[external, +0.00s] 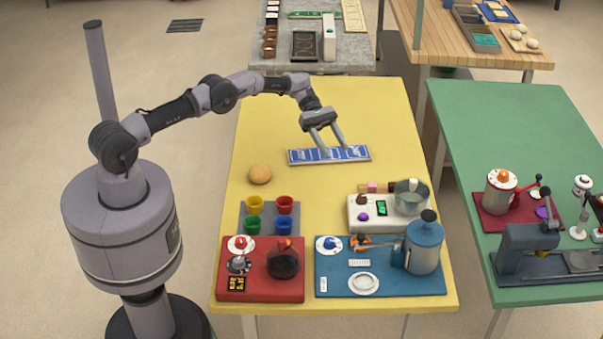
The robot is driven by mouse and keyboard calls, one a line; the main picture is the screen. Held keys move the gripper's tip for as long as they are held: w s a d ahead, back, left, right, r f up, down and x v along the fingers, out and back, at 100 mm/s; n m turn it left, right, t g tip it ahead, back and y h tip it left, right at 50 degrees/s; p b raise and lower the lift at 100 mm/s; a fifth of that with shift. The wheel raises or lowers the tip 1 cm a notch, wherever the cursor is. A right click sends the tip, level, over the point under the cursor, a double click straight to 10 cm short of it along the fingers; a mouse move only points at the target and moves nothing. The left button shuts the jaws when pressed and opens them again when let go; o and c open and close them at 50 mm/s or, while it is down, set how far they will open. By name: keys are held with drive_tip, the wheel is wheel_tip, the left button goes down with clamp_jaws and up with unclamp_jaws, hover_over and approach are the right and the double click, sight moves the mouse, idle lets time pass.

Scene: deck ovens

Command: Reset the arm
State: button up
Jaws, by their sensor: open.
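My gripper (335,154) is at the end of my outstretched arm, over the far half of the yellow table (400,110). Its two fingers point down and are spread apart, with nothing between them that I can see. The fingertips are at or just above a flat blue panel with white markings (297,156). I cannot tell whether they touch it.
A round tan ball (260,174) lies left of the panel. Coloured cups (254,204), a red station (262,290), a blue station (390,284) and a white scale-like unit (362,213) fill the near half. A green table (500,120) stands right. The yellow table's far end is clear.

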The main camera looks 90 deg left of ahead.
drive_tip(key=s+d+r+m+g+y, duration=0.25)
drive_tip(key=s+d+r+m, duration=0.2)
drive_tip(key=d+r, duration=0.4)
drive_tip(key=s+d+r+m+g+y, duration=0.1)
drive_tip(key=s+d+r+m+y, duration=0.3)
drive_tip(key=d+r+m, duration=0.4)
drive_tip(key=s+d+r+m+y, duration=0.1)
drive_tip(key=s+r+m+y, duration=0.15)
drive_tip(key=s, duration=0.35)
drive_tip(key=s+d+r+m+y, duration=0.1)
drive_tip(key=s+d+r+m, duration=0.15)
drive_tip(key=s, duration=0.45)
drive_tip(key=s+f+m+t+y, duration=0.1)
drive_tip(key=s+m+y, duration=0.1)
drive_tip(key=s+m, duration=0.3)
drive_tip(key=s+a+f+m+t+y, duration=0.1)
drive_tip(key=s+m, duration=0.4)
drive_tip(key=s, duration=0.5)
drive_tip(key=shift+s+a+f+t+y, duration=0.25)
drive_tip(key=shift+s+f+t+y, duration=0.05)
drive_tip(key=shift+f+t+y, duration=0.3)
